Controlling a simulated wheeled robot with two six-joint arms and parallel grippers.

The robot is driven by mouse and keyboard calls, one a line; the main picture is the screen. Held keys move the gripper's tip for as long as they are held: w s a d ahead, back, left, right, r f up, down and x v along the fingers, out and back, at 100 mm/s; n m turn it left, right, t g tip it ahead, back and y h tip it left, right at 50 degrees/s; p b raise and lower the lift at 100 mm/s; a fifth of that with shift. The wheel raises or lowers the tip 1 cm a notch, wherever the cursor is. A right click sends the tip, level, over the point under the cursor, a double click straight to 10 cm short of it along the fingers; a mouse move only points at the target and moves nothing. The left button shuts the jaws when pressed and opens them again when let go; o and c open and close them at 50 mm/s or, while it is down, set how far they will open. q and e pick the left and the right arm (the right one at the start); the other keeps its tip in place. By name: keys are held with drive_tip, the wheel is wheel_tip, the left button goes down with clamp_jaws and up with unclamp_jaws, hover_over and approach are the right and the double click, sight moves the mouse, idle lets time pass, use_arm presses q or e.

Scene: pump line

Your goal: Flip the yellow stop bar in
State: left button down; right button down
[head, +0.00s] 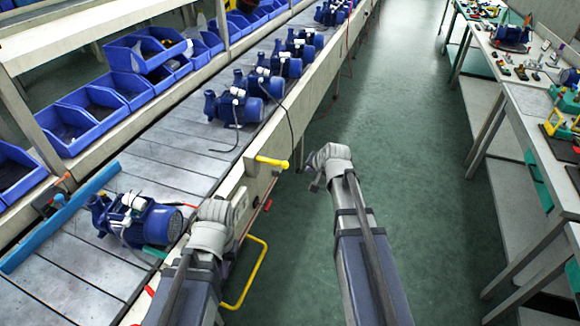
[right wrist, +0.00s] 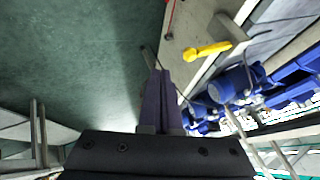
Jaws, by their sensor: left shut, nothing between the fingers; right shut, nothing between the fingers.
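The yellow stop bar (head: 272,162) is a short bar with a rounded end on the conveyor's aisle-side rail. It points outward toward the aisle, and it also shows in the right wrist view (right wrist: 207,50). My right gripper (head: 314,186) is over the aisle, to the right of the bar and apart from it. In the right wrist view its fingers (right wrist: 155,72) are together and empty. My left gripper (head: 228,266) is low beside the rail, nearer than the bar and mostly hidden by its own wrist.
A blue pump (head: 140,220) lies on the near conveyor (head: 60,270) by a blue strip (head: 60,218). Several more pumps stand farther up the line. A yellow loop (head: 260,262) sticks out below the rail. Workbenches (head: 530,120) stand right; the green aisle floor (head: 400,150) is clear.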

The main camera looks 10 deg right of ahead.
sight(266, 162)
drive_tip(key=w+a+f+b, duration=0.3)
drive_tip(key=w+f+b, duration=0.4)
drive_tip(key=w, duration=0.2)
drive_tip(key=shift+a, duration=0.2)
idle(0.3)
drive_tip(key=shift+w, duration=0.1)
drive_tip(key=w+a, duration=0.3)
drive_tip(key=a, duration=0.2)
drive_tip(key=w+a, duration=0.2)
drive_tip(key=a, duration=0.1)
drive_tip(key=shift+w+a, duration=0.2)
drive_tip(key=shift+w, duration=0.15)
drive_tip(key=shift+a, duration=0.2)
drive_tip(key=shift+w, duration=0.1)
